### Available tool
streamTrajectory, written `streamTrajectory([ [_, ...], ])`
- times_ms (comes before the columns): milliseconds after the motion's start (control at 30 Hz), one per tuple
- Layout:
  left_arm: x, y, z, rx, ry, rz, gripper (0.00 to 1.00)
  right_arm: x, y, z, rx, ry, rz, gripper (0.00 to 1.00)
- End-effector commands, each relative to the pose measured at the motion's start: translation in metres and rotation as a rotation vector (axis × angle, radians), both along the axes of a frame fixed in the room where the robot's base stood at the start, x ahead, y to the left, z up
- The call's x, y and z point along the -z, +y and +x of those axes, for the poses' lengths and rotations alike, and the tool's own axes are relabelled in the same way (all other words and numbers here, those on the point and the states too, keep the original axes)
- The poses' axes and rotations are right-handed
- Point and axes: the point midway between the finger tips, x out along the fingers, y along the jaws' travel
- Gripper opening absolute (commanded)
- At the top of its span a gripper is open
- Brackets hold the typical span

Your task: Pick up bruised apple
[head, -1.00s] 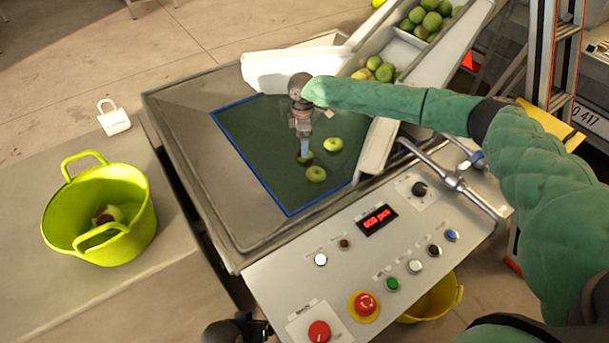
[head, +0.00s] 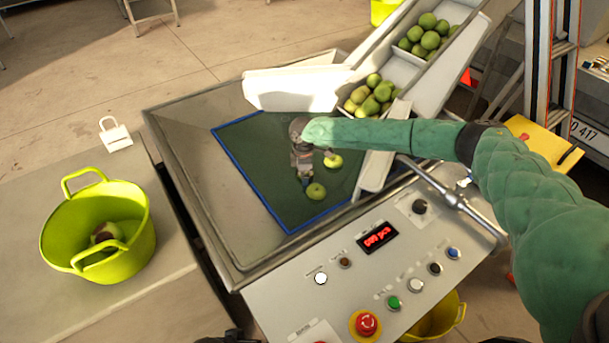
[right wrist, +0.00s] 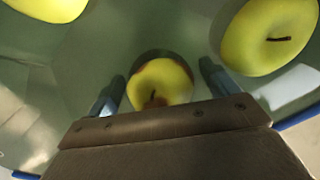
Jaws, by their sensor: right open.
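In the right wrist view a yellow-green apple with brown patches, the bruised apple (right wrist: 162,84), lies between the two blue fingers of my right gripper (right wrist: 160,88). The fingers are open, one on each side; I cannot tell whether they touch it. In the head view my right gripper (head: 305,182) is low over the green mat, and it hides this apple. Two other apples lie close by on the mat, one in front (head: 316,191) and one to the right (head: 333,161). Only a dark fragment, possibly my left gripper, shows at the bottom edge.
The green mat (head: 250,170) has a blue border. A white chute (head: 440,85) with several apples stands behind at the right. A yellow-green bucket (head: 135,245) with fruit inside stands at the left. A control panel (head: 330,300) with buttons is in front.

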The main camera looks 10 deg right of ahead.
Motion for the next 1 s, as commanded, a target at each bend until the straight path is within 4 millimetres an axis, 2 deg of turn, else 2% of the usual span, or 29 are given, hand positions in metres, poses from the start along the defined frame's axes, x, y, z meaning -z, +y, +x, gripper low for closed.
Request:
streamTrajectory([
  [200,0.0,0.0,-0.001,0.0,0.002,0.001,0.9,0.001,0.0,0.0,0.0,0.0,0.0,0.87],
  [267,0.001,0.0,-0.001,0.001,0.003,0.001,0.9,0.001,0.0,0.0,0.0,0.0,0.0,0.77],
  [467,0.001,0.0,-0.001,0.0,0.002,0.001,0.9,0.001,0.0,0.0,0.0,0.0,0.0,0.38],
  [500,0.001,0.0,-0.001,0.0,0.002,0.001,0.9,0.001,0.0,0.0,0.0,0.0,0.0,0.35],
  [833,0.001,0.0,0.0,0.0,-0.003,-0.002,0.9,-0.005,-0.001,0.0,0.0,0.0,0.0,0.35],
  [1000,0.006,-0.005,0.003,0.001,-0.019,-0.017,0.9,-0.028,0.0,0.0,0.0,0.0,0.001,0.35],
])
